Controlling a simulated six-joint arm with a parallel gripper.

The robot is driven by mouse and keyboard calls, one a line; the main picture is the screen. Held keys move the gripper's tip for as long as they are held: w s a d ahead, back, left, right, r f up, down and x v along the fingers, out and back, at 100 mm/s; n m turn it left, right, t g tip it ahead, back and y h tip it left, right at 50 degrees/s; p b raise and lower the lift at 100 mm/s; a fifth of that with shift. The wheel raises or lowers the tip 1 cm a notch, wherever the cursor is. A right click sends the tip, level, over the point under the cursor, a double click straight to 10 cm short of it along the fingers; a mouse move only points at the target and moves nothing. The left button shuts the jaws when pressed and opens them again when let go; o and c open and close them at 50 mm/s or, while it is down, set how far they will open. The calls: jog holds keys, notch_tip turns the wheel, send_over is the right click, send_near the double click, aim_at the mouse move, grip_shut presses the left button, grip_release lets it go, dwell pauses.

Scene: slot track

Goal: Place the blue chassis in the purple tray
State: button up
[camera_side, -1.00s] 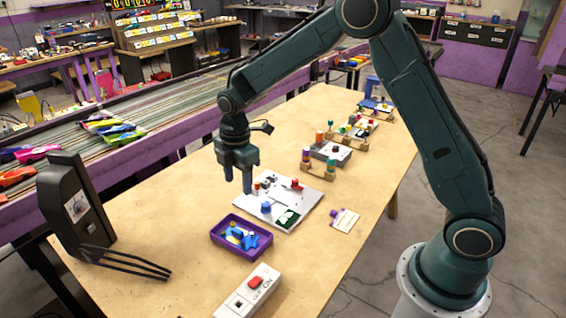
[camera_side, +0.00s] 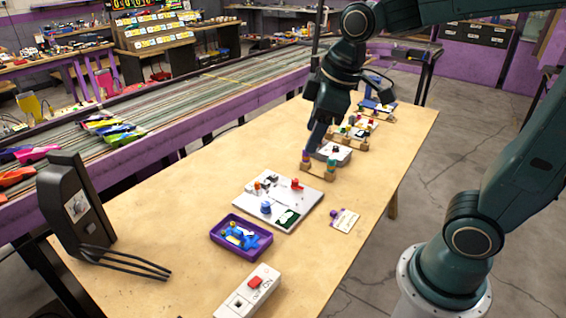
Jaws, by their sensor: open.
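The purple tray (camera_side: 262,253) sits on the near part of the wooden table. Blue pieces (camera_side: 249,241) with yellow parts lie inside it; one may be the blue chassis, but they are too small to be sure. My gripper (camera_side: 313,145) is open and points down over the back half of the table, well away from the tray. It is above or just behind a small wooden rack with coloured pegs (camera_side: 318,172). No held object shows in it, though its far side is hidden.
A white board (camera_side: 250,200) with a blue knob and a red part lies behind the tray. A white switch box (camera_side: 247,292) is in front. A black forked stand (camera_side: 75,210) is at left. More racks and a blue stand (camera_side: 374,88) fill the back.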

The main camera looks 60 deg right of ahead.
jog(key=s+m+t, duration=0.1)
jog(key=s+m, duration=0.5)
jog(key=s, duration=0.6)
jog(key=shift+d+t, duration=0.4)
jog(key=shift+r, duration=0.1)
dwell(0.5)
